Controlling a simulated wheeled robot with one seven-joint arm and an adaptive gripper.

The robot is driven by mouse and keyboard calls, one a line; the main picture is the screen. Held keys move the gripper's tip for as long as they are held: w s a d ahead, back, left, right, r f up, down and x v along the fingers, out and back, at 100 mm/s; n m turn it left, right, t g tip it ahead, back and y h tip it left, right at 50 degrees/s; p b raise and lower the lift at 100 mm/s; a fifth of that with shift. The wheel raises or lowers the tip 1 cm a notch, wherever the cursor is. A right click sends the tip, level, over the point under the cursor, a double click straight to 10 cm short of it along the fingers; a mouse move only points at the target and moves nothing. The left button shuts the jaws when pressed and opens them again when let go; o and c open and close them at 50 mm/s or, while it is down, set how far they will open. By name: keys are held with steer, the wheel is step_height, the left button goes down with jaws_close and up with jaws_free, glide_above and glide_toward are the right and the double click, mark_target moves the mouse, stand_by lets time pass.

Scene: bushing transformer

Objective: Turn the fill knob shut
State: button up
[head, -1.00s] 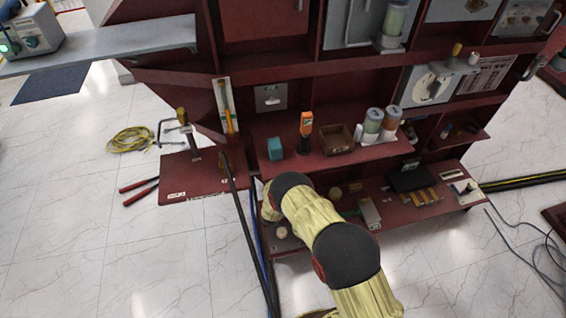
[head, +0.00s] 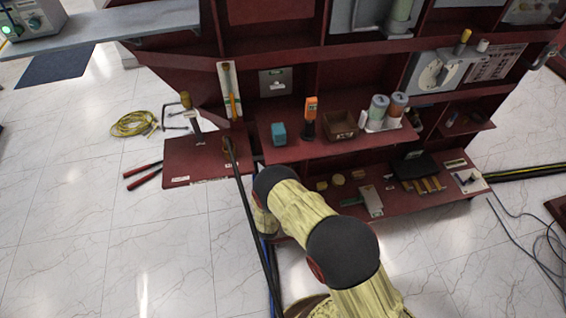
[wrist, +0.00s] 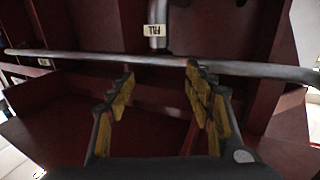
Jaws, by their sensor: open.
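In the wrist view a grey upright stem carries a white label that reads FILL, upside down (wrist: 156,30). It stands at the top middle, against dark red panels. The knob itself cannot be made out; the stem's upper part is cut off by the frame. My gripper (wrist: 160,72) is open and empty, its two yellow-padded fingers pointing toward the stem, one on each side of its line. The stem appears to lie beyond the fingertips and is not between them. In the head view my arm hides the gripper, near the low left end of the red cabinet (head: 300,55).
A long grey bar (wrist: 75,54) crosses the wrist view near the fingertips. Shelves hold a teal box (head: 279,133), an orange-topped tool (head: 310,110) and a brown bin (head: 341,126). Open floor lies left.

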steer(key=shift+s, duration=0.15)
stand_by(0.4)
steer(key=s+a+f+n+g+y, duration=0.15)
steer(key=s+f+g, duration=0.25)
steer(key=f, duration=0.4)
steer(key=s+a+f+n+g+y, duration=0.1)
steer(key=s+a+f+g, duration=0.1)
steer(key=s+f+g, duration=0.45)
step_height(320, 180, up, 2)
steer(key=s+a+g, duration=0.1)
steer(key=s, duration=0.1)
steer(key=s+d+r+p, duration=0.2)
steer(key=s+d+r, duration=0.6)
steer(key=r, duration=1.4)
steer(key=s+d+r+p, duration=0.2)
steer(key=s+d+r, duration=0.6)
steer(key=r, duration=1.4)
steer(key=s+d+r+m+p, duration=0.1)
steer(key=s+d+r+p, duration=0.2)
steer(key=s+d+r, duration=0.6)
steer(key=d+r, duration=0.3)
steer(key=r, duration=1)
steer(key=shift+d+r+g, duration=0.25)
steer(key=shift+d+g, duration=0.05)
steer(key=shift+g, duration=0.05)
